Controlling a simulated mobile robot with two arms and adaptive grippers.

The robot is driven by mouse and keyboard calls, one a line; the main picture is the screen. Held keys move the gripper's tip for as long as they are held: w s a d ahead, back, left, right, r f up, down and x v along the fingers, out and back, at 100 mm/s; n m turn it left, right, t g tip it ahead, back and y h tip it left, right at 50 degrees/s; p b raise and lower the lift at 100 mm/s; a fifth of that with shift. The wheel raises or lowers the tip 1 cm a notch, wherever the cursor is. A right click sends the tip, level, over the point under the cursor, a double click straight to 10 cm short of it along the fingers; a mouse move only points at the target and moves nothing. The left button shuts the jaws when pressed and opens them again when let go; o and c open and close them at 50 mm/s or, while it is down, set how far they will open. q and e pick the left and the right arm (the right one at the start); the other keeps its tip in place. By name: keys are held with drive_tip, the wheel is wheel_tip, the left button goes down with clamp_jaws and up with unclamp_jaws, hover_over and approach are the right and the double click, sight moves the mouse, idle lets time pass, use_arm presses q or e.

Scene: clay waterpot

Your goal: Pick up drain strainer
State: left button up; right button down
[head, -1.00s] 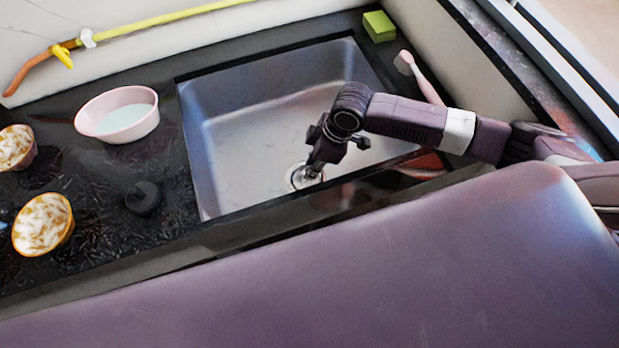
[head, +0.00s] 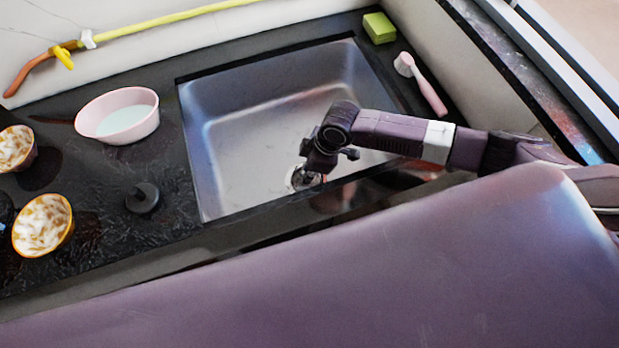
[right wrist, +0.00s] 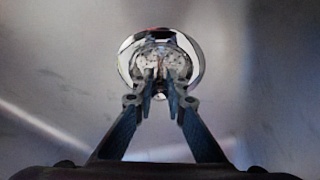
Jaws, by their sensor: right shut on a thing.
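The drain strainer (head: 297,179) is a round, shiny metal piece at the drain in the bottom of the sink (head: 255,130), near its front edge. In the head view my right gripper (head: 306,177) reaches down over it and hides part of it. In the right wrist view the strainer (right wrist: 135,63) shows a bright rim and a perforated middle. The fingers of my right gripper (right wrist: 161,78) come together at its middle, shut on it. I cannot tell whether it is lifted off the drain. My left gripper is not in view.
A pink bowl (head: 118,131), a black plug (head: 142,198) and two patterned cups (head: 42,225) stand left of the sink. A green sponge (head: 379,28) and a pink brush (head: 430,92) lie at the right. The sink walls surround my gripper; its floor is otherwise clear.

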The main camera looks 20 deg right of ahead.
drive_tip(key=shift+r, duration=0.1)
wheel_tip(320, 180, up, 20)
drive_tip(key=p, duration=0.1)
idle(0.4)
